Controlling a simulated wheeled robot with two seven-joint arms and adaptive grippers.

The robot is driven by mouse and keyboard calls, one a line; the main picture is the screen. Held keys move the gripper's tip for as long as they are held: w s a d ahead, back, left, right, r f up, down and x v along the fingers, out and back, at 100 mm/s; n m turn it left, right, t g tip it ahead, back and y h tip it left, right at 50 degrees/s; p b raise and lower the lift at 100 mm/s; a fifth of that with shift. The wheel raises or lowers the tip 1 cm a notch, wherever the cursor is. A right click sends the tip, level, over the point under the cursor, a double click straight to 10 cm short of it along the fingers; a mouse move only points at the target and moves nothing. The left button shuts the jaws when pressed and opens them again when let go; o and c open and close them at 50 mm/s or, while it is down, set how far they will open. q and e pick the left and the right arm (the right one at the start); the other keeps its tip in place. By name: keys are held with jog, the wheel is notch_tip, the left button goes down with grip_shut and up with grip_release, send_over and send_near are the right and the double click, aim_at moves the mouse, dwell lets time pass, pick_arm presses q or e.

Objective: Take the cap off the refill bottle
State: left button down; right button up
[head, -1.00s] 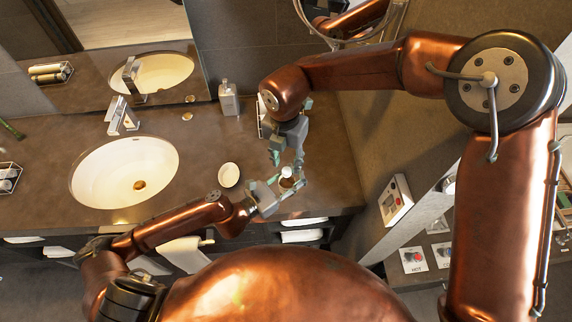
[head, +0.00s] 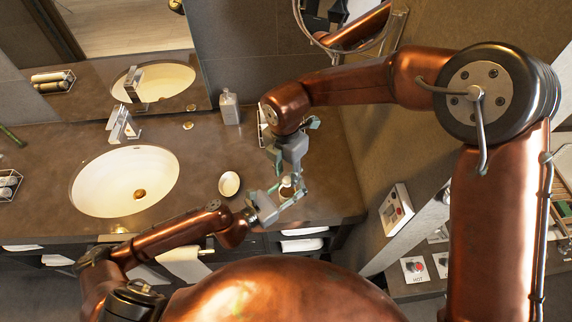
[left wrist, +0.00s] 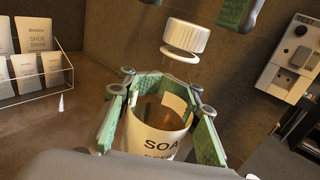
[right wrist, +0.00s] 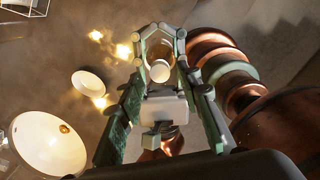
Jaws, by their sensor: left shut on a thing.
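The refill bottle (left wrist: 158,138), with a SOAP label and an amber upper part, stands between the fingers of my left gripper (left wrist: 162,92), which is shut on it. The white ribbed cap (left wrist: 186,37) is above the bottle in the left wrist view, with a pale ring under it; I cannot tell whether it touches the neck. In the head view the cap (head: 287,181) is small and partly hidden. My right gripper (head: 288,172) is open just above the cap. In the right wrist view the cap (right wrist: 160,71) lies between and beyond its spread fingertips (right wrist: 160,36).
A small white dish (head: 229,184) and the sink (head: 125,181) lie left of the grippers. A soap dispenser (head: 230,108) stands at the back wall. A card rack (left wrist: 35,70) is on the counter. A switch panel (head: 396,212) is at right.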

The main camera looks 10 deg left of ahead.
jog(key=shift+f, duration=0.85)
grip_shut()
jog(key=n, duration=0.3)
jog(key=shift+w, duration=0.1)
jog(key=shift+o, duration=0.4)
grip_release()
